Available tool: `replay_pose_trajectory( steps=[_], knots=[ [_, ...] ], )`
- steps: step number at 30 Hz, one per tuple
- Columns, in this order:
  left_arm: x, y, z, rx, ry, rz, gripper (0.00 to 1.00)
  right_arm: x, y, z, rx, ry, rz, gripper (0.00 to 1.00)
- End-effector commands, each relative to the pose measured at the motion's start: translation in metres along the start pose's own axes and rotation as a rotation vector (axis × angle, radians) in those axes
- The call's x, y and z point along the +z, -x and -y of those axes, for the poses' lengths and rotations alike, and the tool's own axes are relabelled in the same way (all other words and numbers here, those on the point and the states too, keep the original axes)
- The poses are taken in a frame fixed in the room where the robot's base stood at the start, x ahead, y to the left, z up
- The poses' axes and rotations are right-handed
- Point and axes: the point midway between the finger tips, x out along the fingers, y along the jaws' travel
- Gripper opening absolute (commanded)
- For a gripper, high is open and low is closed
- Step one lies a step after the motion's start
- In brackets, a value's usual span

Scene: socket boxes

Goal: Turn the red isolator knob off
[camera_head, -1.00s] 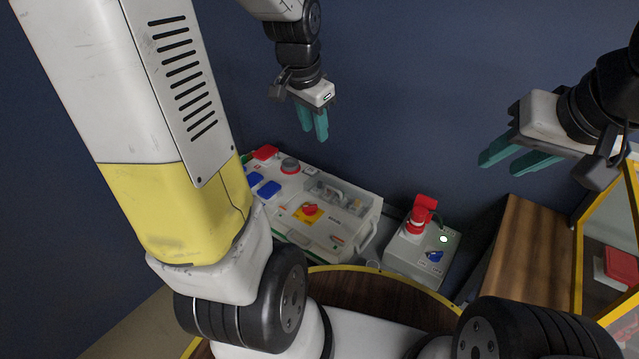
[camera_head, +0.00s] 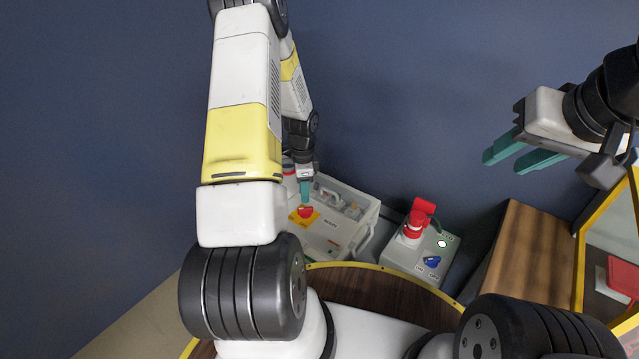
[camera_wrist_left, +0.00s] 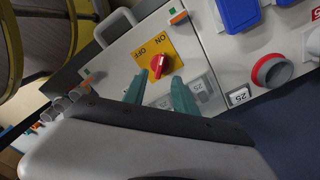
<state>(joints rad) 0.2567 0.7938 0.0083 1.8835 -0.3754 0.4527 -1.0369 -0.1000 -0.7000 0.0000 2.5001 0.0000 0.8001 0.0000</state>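The red isolator knob (camera_head: 306,211) sits on a yellow plate on the grey-white socket box (camera_head: 338,235). In the left wrist view the knob (camera_wrist_left: 158,66) shows with a pale line along its grip and the words ON and OFF beside it. I cannot tell for sure which word it points at. My left gripper (camera_head: 306,190) is just above the knob in the head view. In the wrist view its teal fingers (camera_wrist_left: 158,82) are apart and empty, with the knob just beyond the tips, apart from them. My right gripper (camera_head: 512,158) is open and empty at the right.
A smaller grey box (camera_head: 405,255) with a red plug (camera_head: 416,222) and a blue knob (camera_head: 432,261) stands right of the socket box. Blue socket covers (camera_wrist_left: 238,14) and a red-rimmed round socket (camera_wrist_left: 272,70) lie near my left gripper. A wooden surface (camera_head: 520,255) is farther right.

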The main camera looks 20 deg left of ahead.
Motion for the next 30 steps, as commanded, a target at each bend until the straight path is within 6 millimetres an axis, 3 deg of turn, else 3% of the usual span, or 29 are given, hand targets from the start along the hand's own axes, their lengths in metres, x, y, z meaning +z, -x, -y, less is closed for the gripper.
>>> replay_pose_trajectory(
  steps=[6,12,23,28,30],
  knots=[
    [0.000,-0.036,-0.001,0.002,0.001,0.001,0.34,0.000,0.000,0.000,0.000,0.000,0.000,0.36],
    [-0.001,-0.059,-0.001,0.001,0.001,0.000,0.34,0.000,0.000,0.000,0.000,0.000,0.000,0.36],
    [-0.001,-0.065,0.000,-0.001,0.002,0.000,0.34,0.000,0.000,0.000,0.000,0.000,0.000,0.36],
    [-0.001,-0.065,0.000,-0.001,0.003,0.000,0.00,0.000,0.000,0.000,0.000,0.000,0.000,0.36],
    [-0.001,-0.065,0.000,-0.001,0.002,0.000,0.00,0.000,0.000,0.000,0.000,0.000,0.000,0.36]
  ],
)
